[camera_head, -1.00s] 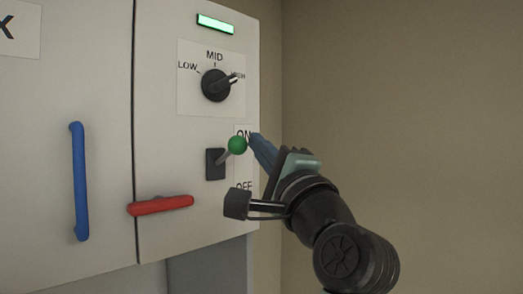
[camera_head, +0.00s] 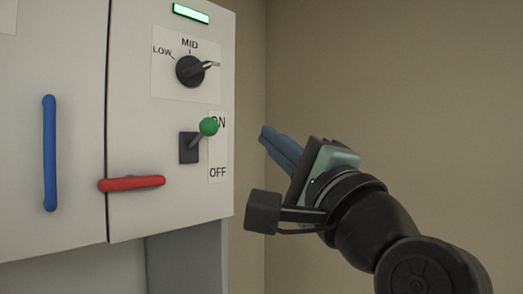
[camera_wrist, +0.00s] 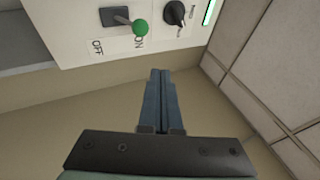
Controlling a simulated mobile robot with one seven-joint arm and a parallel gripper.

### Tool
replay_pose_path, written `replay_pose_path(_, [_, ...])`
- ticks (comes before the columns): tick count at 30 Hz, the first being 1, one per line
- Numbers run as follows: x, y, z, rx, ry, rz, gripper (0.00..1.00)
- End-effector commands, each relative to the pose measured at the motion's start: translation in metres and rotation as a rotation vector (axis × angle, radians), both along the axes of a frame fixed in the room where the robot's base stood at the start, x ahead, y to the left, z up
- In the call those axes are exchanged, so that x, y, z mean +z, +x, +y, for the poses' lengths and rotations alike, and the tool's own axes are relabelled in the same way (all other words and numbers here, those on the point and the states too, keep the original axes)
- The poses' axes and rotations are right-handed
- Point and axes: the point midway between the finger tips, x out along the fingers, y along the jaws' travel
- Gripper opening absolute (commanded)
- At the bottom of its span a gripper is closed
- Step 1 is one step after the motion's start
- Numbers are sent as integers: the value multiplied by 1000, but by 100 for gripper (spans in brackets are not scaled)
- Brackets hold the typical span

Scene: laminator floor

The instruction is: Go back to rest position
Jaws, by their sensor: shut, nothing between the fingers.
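My gripper (camera_head: 266,136) is to the right of the white cabinet, apart from it, with its blue fingers together and empty. In the wrist view the fingers (camera_wrist: 157,75) lie side by side and point toward the cabinet side. The switch with a green ball tip (camera_head: 208,126) is tilted up by the ON label; it also shows in the wrist view (camera_wrist: 140,28). The black dial (camera_head: 190,71) above it has its pointer turned right, away from LOW and MID. A green light (camera_head: 191,13) glows at the top.
The white cabinet (camera_head: 133,215) fills the left, with a red horizontal handle (camera_head: 132,184) and a blue vertical handle (camera_head: 50,153) jutting out. A beige wall (camera_head: 400,80) stands behind my arm. Open space shows between the gripper and the cabinet's right edge.

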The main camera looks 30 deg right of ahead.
Motion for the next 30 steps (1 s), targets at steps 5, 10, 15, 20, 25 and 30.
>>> replay_pose_path(5, [-2, -13, -2, -2, 0, -1, 0])
replay_pose_path(10, [-2, -14, 0, -6, -7, -1, 0])
replay_pose_path(15, [-10, -11, 23, -120, -195, -20, 0])
replay_pose_path(20, [-19, -19, 75, -370, -605, -85, 0])
replay_pose_path(25, [-22, -50, 138, -662, -1034, -192, 0])
replay_pose_path(30, [-21, -85, 180, -892, -1301, -277, 0])
